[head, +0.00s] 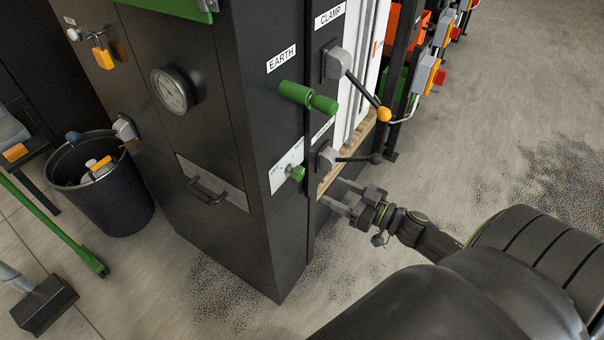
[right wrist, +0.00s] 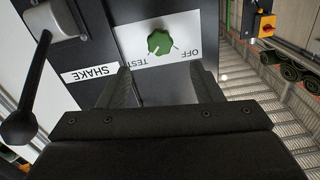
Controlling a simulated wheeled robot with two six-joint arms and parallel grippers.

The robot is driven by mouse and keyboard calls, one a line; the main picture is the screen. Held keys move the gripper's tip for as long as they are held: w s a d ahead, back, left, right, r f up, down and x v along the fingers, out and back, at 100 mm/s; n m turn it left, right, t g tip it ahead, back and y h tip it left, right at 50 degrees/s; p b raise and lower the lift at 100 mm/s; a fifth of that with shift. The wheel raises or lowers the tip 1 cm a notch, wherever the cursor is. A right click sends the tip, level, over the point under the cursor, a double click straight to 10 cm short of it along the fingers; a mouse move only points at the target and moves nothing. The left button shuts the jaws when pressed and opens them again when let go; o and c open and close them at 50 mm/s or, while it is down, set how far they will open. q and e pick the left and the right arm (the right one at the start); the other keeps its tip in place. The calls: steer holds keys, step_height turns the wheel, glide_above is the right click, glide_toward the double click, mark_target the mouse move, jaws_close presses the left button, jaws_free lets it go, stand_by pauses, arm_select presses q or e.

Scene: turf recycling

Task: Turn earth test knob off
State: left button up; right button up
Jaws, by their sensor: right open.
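The small green earth test knob (head: 296,173) sits on a white plate (head: 283,168) low on the narrow side of the dark cabinet, below the EARTH label. In the right wrist view the knob (right wrist: 160,42) appears upside down between the words TEST and OFF; a light mark on it seems to point toward TEST. My right gripper (head: 328,193) is open and empty, to the right of and a little below the knob. In the wrist view its fingers (right wrist: 163,75) point toward the plate, one to each side of the knob, apparently without touching it. My left gripper is out of view.
A larger green EARTH handle (head: 308,97) sticks out above the knob. A black bin (head: 120,205) stands left of the cabinet. Floor at right is open, with scattered granules.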

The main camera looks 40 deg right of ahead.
mark_target(301, 175)
steer(key=p+x, duration=0.1)
steer(key=x, duration=0.9)
steer(key=shift+w+p, duration=0.25)
steer(key=shift+p, duration=0.15)
steer(key=c, duration=1)
